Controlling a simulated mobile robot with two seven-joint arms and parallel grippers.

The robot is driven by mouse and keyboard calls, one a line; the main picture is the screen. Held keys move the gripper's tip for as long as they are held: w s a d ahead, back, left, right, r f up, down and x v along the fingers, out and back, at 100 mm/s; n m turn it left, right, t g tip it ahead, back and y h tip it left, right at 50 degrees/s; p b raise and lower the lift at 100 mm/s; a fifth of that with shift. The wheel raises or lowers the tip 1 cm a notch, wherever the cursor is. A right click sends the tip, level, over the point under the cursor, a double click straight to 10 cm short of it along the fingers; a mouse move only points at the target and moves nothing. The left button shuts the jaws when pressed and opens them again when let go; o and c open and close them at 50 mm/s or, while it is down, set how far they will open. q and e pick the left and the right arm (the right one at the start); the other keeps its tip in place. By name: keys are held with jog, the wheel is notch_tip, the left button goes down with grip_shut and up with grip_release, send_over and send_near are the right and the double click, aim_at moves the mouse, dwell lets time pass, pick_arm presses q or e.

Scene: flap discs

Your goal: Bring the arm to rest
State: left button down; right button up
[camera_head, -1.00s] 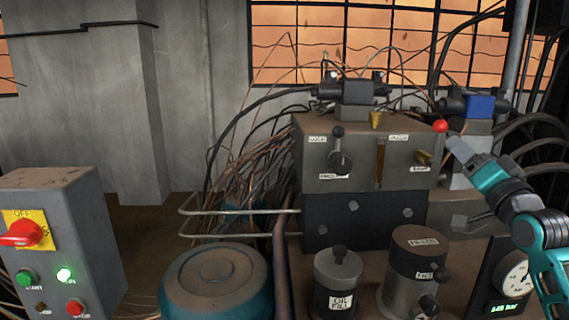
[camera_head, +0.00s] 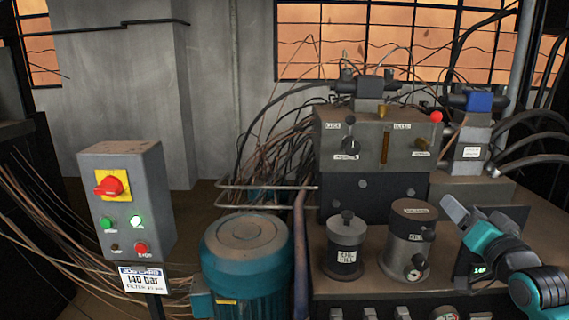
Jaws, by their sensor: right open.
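My right gripper (camera_head: 456,212) is at the right of the head view. Its grey fingers point up and left, and its teal and black arm comes in from the lower right. It is open with nothing in it. It is in front of the hydraulic unit's bench, right of the filter canister (camera_head: 409,240), and partly covers the pressure gauge box (camera_head: 470,262) with its green readout. My left gripper is not in view.
The valve block (camera_head: 345,190) with a red knob (camera_head: 436,117) stands behind. An oil fill canister (camera_head: 346,247) is beside the filter. A teal motor (camera_head: 245,258) and a control box (camera_head: 125,200) with a red switch (camera_head: 109,186) stand left. Cables hang around the block.

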jog(key=s+a+f+n+g+y+p, duration=0.1)
jog(key=s+a+f+n+g, duration=0.15)
jog(key=a+f, duration=0.4)
jog(key=s+a+f+n+g+y+p, duration=0.1)
jog(key=s+a+f+p, duration=0.2)
jog(key=f, duration=0.6)
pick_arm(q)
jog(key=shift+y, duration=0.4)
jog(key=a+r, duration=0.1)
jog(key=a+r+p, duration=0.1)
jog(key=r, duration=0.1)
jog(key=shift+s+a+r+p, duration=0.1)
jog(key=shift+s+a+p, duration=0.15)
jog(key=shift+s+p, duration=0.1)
pick_arm(e)
jog(key=s+a+f+n+g, duration=0.2)
jog(key=s+a+f, duration=0.4)
jog(key=s, duration=0.3)
jog(key=s+a+f+n+g+y, duration=0.1)
jog(key=s+a+f+n+g, duration=0.1)
jog(key=s+a+f, duration=0.3)
jog(key=s+a, duration=0.2)
jog(key=s, duration=0.2)
jog(key=shift+f+n+g, duration=0.35)
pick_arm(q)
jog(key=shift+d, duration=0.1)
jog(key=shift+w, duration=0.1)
pick_arm(e)
jog(key=shift+d, duration=0.1)
